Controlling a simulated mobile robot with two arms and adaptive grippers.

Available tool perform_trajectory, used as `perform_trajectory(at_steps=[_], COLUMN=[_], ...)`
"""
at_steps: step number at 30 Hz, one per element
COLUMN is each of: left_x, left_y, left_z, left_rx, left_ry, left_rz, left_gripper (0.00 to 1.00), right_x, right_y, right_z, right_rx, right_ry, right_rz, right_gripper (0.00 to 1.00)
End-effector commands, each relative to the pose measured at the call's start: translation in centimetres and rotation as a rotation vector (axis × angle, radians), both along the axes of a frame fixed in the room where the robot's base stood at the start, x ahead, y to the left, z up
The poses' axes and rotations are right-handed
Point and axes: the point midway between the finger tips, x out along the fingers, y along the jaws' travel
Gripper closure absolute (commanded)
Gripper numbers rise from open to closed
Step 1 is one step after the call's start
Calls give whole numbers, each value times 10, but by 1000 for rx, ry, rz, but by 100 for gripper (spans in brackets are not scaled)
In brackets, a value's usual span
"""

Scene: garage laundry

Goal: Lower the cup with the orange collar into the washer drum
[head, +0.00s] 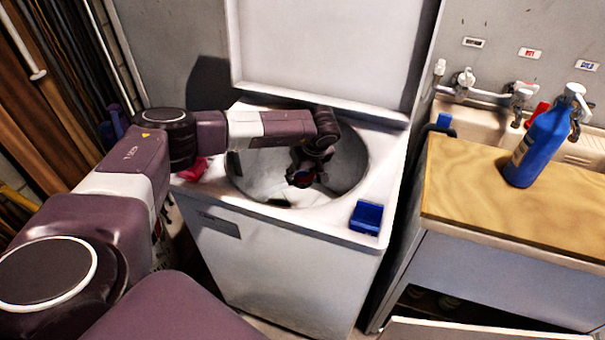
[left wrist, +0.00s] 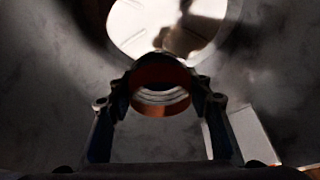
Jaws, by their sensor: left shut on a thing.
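The washer (head: 285,265) stands in the middle of the head view with its lid (head: 325,50) raised. Its round drum opening (head: 262,170) is on top. My left gripper (head: 303,178) points down into the opening, over the drum. In the left wrist view, the left gripper (left wrist: 158,100) is shut on the cup with the orange collar (left wrist: 160,74). The orange ring and pale inner rings of the cup show between the fingers. Most of the cup's body is hidden. The drum's pale round bottom (left wrist: 135,25) lies beyond the cup. My right gripper is not in view.
A blue box (head: 367,217) sits on the washer's front right corner, and a red cloth (head: 194,168) lies at its left edge. A wooden counter (head: 470,205) with a blue bottle (head: 537,145) and a sink stand at right.

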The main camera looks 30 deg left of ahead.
Motion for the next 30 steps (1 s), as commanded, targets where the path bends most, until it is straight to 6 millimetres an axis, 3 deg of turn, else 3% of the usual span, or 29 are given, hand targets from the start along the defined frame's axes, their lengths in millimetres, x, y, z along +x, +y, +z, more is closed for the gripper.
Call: perform_trajectory(at_steps=[19,30], left_x=[0,0], left_y=[0,0], left_z=[-35,-54], left_rx=[0,0], left_ry=[1,0], left_rz=[0,0], left_gripper=[73,73], right_x=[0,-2], right_y=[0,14], right_z=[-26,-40], right_rx=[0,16], right_ry=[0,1], right_rz=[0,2], right_gripper=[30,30])
